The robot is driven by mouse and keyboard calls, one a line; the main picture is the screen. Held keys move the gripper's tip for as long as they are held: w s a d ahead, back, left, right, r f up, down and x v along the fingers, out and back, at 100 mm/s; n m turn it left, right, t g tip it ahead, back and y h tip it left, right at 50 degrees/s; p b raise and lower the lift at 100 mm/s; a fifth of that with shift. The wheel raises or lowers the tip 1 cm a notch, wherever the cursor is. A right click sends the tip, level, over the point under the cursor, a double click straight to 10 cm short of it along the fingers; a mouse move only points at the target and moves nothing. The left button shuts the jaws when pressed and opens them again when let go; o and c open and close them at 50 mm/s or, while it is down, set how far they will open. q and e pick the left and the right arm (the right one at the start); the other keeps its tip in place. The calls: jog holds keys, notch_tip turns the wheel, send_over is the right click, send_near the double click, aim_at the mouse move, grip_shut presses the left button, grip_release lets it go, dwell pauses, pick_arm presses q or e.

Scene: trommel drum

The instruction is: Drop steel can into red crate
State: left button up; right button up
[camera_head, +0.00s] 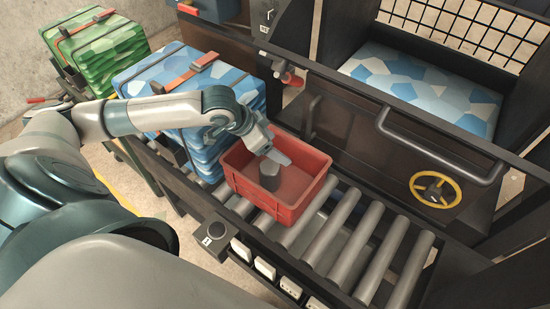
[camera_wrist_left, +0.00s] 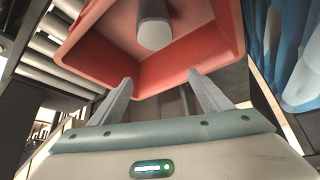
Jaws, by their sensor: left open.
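The red crate (camera_head: 303,208) sits on the roller conveyor. The steel can (camera_head: 269,175), a dark grey cylinder, is inside the crate and looks upright, toward its left part. My left gripper (camera_head: 277,156) is over the crate's back left part, close to the can. In the left wrist view the gripper (camera_wrist_left: 158,80) has its two fingers spread with nothing between them. The can (camera_wrist_left: 154,30) lies beyond the fingertips, apart from them, with the crate's wall (camera_wrist_left: 100,65) around it. My right gripper does not show.
Conveyor rollers (camera_head: 365,250) run bare to the right of the crate. Strapped blue patterned stacks (camera_head: 175,75) stand close at its left. The dark machine with a grey bar handle (camera_head: 440,153) and yellow handwheel (camera_head: 435,190) stands behind. A button box (camera_head: 213,233) is at the front edge.

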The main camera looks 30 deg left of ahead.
pick_arm(q)
jog(key=b+v, duration=0.2)
jog(key=v, duration=1.4)
jog(key=shift+r+b, duration=0.25)
jog(key=shift+b, duration=0.15)
jog(key=shift+s+a, duration=0.1)
